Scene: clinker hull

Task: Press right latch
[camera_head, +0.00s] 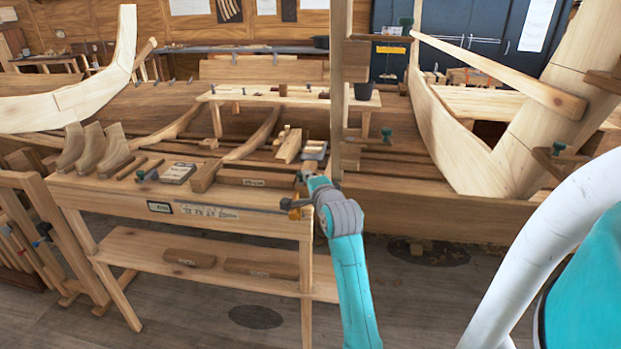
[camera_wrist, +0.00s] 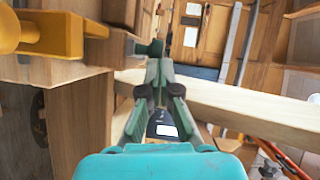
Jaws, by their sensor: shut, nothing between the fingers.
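My gripper (camera_wrist: 160,66) is shut and empty, its dark green fingertips together in the middle of the wrist view. In the head view my gripper (camera_head: 308,176) is at the right end of the wooden workbench (camera_head: 250,226). A yellow fitting (camera_wrist: 62,34) with a rounded end is at the upper left of the wrist view; a small yellow part (camera_head: 290,204) also shows at the bench end in the head view. A dark green piece (camera_wrist: 152,48) is close to the fingertips; I cannot tell whether they touch. Neither view clearly identifies the right latch.
The bench holds wooden blocks (camera_head: 96,148), a small book (camera_head: 179,173) and a long plane-like block (camera_head: 258,179). An upright post (camera_head: 338,90) stands just behind my gripper. The hull planks (camera_head: 440,135) are to the right. Floor is open in front.

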